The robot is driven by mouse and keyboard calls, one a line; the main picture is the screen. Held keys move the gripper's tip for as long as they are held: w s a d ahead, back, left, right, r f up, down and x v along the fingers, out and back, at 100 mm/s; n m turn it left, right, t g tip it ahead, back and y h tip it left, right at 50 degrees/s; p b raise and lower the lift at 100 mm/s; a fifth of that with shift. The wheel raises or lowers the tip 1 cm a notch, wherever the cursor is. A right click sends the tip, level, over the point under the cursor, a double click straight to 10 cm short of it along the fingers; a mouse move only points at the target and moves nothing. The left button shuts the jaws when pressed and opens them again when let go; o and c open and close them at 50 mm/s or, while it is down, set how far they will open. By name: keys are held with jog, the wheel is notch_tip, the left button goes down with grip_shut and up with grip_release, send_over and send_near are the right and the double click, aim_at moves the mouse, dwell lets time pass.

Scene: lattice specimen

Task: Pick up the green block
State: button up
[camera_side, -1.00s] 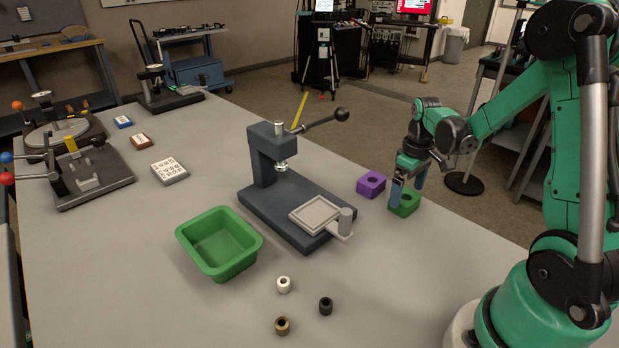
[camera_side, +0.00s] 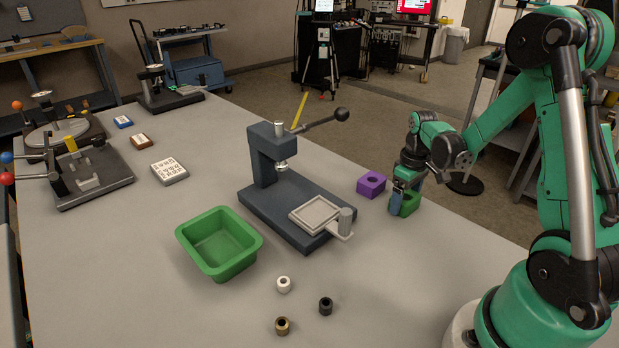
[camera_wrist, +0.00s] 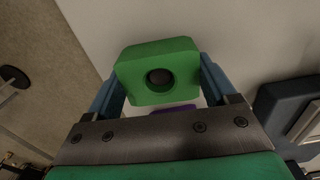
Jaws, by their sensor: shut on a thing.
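The green block (camera_side: 410,204) is at the right side of the table, with a dark round hole in its top. In the wrist view the green block (camera_wrist: 158,72) sits between the two blue fingers. My gripper (camera_side: 403,203) is down around it and shut on it, one finger on each side. The side view does not show whether the block is clear of the table; its far part is hidden by my gripper.
A purple block (camera_side: 371,184) stands just left of my gripper. A dark press (camera_side: 290,205) with a lever is further left, and a green bin (camera_side: 220,244) beyond it.

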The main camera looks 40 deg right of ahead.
notch_tip(320, 180, up, 20)
notch_tip(320, 180, up, 5)
send_over(405, 199)
jog(key=w+a, duration=0.4)
jog(key=a, duration=0.5)
jog(key=w+a, duration=0.4)
jog(key=a, duration=0.4)
jog(key=shift+n, duration=0.3)
jog(key=shift+w+a+f, duration=0.1)
jog(key=shift+a+f, duration=0.05)
jog(key=shift+f, duration=4.75)
jog(key=shift+w+a+f, duration=0.1)
jog(key=shift+a+f, duration=0.05)
jog(key=shift+f, duration=4.7)
jog(key=o, duration=0.6)
jog(key=c, duration=0.5)
